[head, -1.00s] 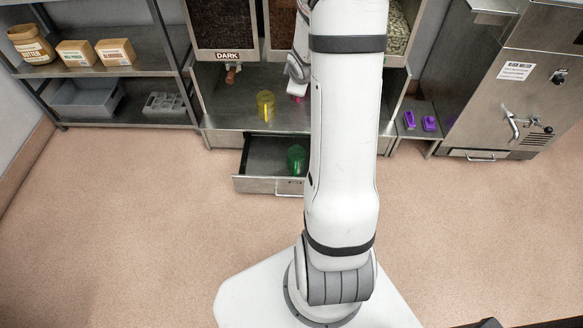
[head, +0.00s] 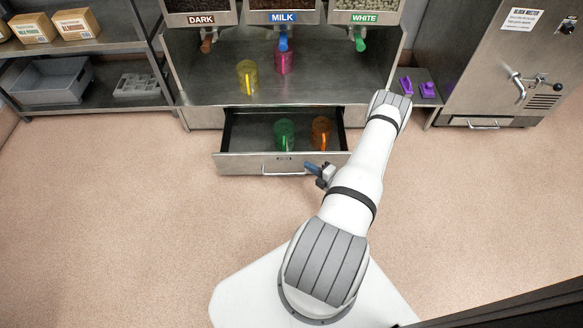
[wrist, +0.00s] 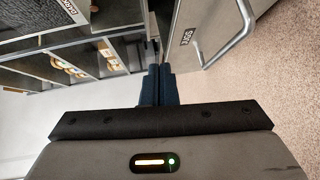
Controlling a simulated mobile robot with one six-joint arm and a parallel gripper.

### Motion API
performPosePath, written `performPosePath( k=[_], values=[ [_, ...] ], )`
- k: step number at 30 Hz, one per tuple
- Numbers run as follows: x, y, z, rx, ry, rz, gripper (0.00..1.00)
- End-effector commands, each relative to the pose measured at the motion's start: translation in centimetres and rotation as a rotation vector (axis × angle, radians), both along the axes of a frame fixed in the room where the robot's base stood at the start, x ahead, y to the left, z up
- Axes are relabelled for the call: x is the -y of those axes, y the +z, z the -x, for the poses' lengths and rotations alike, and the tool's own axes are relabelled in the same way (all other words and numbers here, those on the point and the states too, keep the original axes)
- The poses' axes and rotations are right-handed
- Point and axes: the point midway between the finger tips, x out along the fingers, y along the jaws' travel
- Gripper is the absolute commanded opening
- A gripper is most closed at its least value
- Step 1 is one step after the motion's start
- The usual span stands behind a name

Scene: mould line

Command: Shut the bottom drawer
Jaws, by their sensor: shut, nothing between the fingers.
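The bottom drawer (head: 232,164) is pulled out below the dispenser counter in the head view, with a silver bar handle (head: 284,171) on its front. A green cup (head: 284,134) and an orange cup (head: 321,132) stand inside it. My gripper (head: 309,168) is shut and empty at the right part of the drawer front, close to the right end of the handle. In the wrist view the blue fingers (wrist: 158,84) are together, with the drawer front (wrist: 208,32) and its handle to their right. I cannot tell whether the fingers touch the drawer.
A yellow cup (head: 247,78) and a pink cup (head: 284,60) stand on the counter (head: 205,88) above. A shelf unit (head: 95,103) is at left and a steel machine (head: 490,75) at right. The floor (head: 130,220) before the drawer is clear.

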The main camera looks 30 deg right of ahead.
Motion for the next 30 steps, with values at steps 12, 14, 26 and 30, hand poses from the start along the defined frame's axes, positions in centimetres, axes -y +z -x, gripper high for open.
performPosePath(
  k=[12,14,26,30],
  values=[
    [-2.9,-4.5,3.3,0.172,-0.009,-0.007,0.00],
    [-3.0,-4.5,2.6,0.171,-0.008,-0.007,0.00],
    [-4.9,-4.6,-5.0,0.171,-0.005,-0.008,0.00],
    [-4.1,-4.7,-7.1,0.171,-0.009,-0.006,0.00]
  ],
)
